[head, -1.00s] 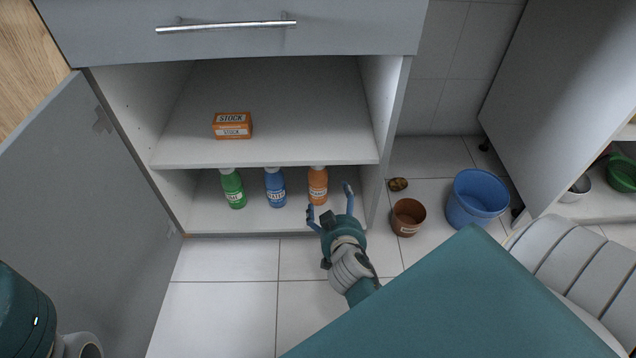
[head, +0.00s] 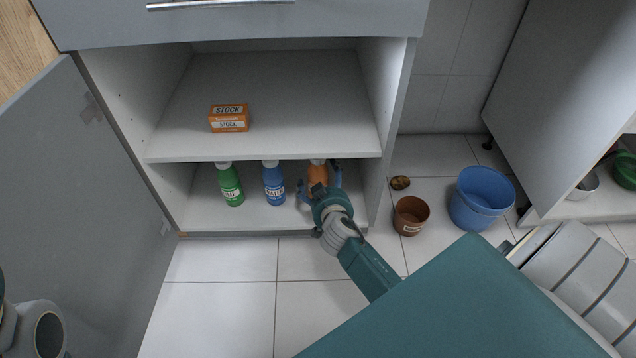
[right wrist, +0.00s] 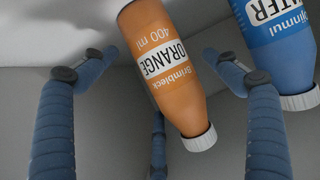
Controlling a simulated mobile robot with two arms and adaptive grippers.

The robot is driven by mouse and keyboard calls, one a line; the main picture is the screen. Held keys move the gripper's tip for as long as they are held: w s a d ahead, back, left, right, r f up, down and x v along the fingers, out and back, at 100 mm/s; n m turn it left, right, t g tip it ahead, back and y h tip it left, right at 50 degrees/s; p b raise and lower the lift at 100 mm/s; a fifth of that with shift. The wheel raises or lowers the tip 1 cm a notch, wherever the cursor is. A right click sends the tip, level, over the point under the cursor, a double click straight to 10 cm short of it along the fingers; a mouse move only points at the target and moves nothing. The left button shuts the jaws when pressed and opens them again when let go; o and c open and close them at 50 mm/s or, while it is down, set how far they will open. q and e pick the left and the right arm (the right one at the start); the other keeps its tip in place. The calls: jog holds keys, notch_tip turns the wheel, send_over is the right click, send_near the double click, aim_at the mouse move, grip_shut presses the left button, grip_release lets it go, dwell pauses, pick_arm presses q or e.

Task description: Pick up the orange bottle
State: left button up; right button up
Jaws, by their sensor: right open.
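The orange bottle (head: 318,174) with a white cap stands on the lower shelf of the open cabinet, at the right end of a row of bottles. My right gripper (head: 320,182) is in front of it, and hides its lower part in the head view. In the right wrist view the orange bottle (right wrist: 165,70), labelled ORANGE, shows between the spread blue fingers of the gripper (right wrist: 158,58). The gripper is open, with a gap visible on both sides of the bottle. My left gripper is not in view.
A blue bottle (head: 274,185) stands left of the orange one, close to one finger in the right wrist view (right wrist: 282,45). A green bottle (head: 230,186) is further left. The upper shelf (head: 290,120) holds an orange box (head: 229,118). A brown pot (head: 410,216) and blue bucket (head: 481,198) stand outside.

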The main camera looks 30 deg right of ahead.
jog(key=shift+w, duration=0.1)
jog(key=c, duration=1.6)
jog(key=shift+r, duration=0.1)
jog(key=shift+c, duration=0.5)
